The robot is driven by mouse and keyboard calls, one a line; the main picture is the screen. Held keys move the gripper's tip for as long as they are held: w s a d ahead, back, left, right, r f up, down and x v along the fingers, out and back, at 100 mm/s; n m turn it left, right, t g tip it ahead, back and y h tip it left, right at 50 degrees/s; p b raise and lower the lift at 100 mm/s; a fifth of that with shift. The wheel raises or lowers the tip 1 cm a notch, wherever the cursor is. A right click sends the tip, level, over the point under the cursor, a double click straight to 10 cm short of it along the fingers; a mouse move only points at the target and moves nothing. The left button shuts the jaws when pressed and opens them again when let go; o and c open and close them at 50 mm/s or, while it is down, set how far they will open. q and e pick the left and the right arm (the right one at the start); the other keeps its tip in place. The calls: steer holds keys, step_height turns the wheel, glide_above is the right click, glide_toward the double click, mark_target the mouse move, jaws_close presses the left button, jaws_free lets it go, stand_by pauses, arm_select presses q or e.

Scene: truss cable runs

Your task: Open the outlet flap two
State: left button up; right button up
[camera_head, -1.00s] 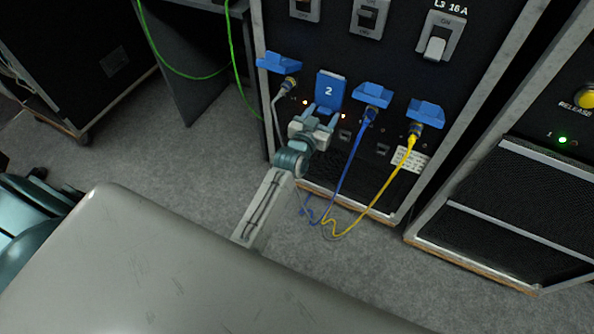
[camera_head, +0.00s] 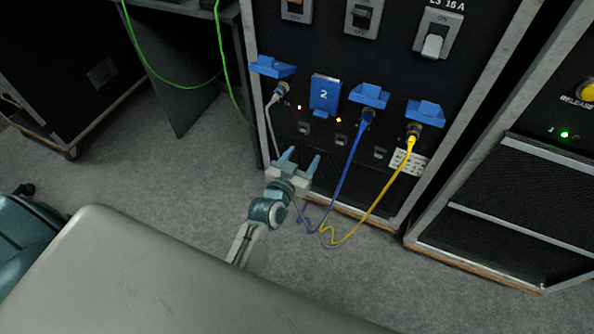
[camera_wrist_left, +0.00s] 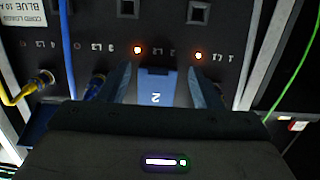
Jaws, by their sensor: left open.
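The outlet flap two (camera_head: 325,94) is a blue cover marked 2 on the black rack panel, and it hangs down flat over its outlet. It also shows in the left wrist view (camera_wrist_left: 156,88), upside down between my fingers in that picture. My left gripper (camera_head: 303,162) is open and empty, below and apart from the flap in the head view. Its two fingertips also show in the left wrist view (camera_wrist_left: 158,86). My right gripper is in neither view.
Other blue flaps stand raised, with a grey cable (camera_head: 269,128), a blue cable (camera_head: 351,160) and a yellow cable (camera_head: 391,180) plugged in beneath. The blue and yellow cables hang close to the right of my left gripper. Switches (camera_head: 363,17) sit above.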

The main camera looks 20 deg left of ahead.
arm_select(q)
steer(key=shift+g, duration=0.8)
steer(key=shift+s+a+f+p, duration=0.1)
steer(key=shift+s+f+p, duration=0.15)
steer(key=shift+f, duration=0.6)
steer(key=shift+s+a+f+p, duration=0.15)
steer(key=shift+s+f, duration=0.1)
steer(key=shift+f, duration=0.6)
steer(key=shift+s+d+f+p, duration=0.1)
steer(key=shift+s+f+p, duration=0.15)
steer(key=shift+f, duration=0.6)
